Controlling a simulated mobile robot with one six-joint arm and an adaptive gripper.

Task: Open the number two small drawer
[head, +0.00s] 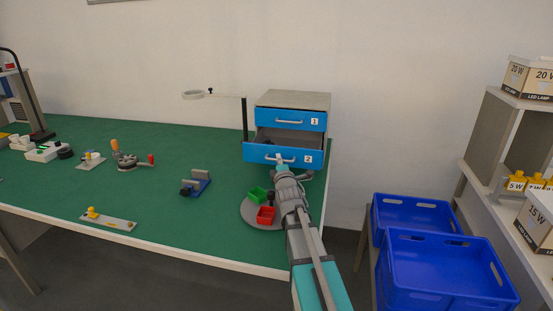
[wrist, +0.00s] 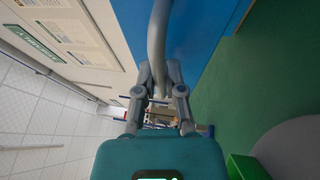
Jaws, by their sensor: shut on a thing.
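The small two-drawer cabinet (head: 292,99) stands at the back right of the green table, with a grey body and blue fronts. The number two drawer (head: 262,154) is the lower one, with a white "2" label. It is pulled out, and its dark inside shows above its front. The number one drawer (head: 290,118) above it is shut. My gripper (head: 281,163) is at the lower drawer's handle. In the wrist view my gripper (wrist: 161,90) is shut on the grey handle (wrist: 157,45), beside the blue front (wrist: 195,35).
A round grey turntable (head: 255,219) with a green bin (head: 257,194) and a red bin (head: 265,215) lies beside my arm. A ring on a post (head: 245,118) stands left of the cabinet. Blue crates (head: 440,270) stand at the right.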

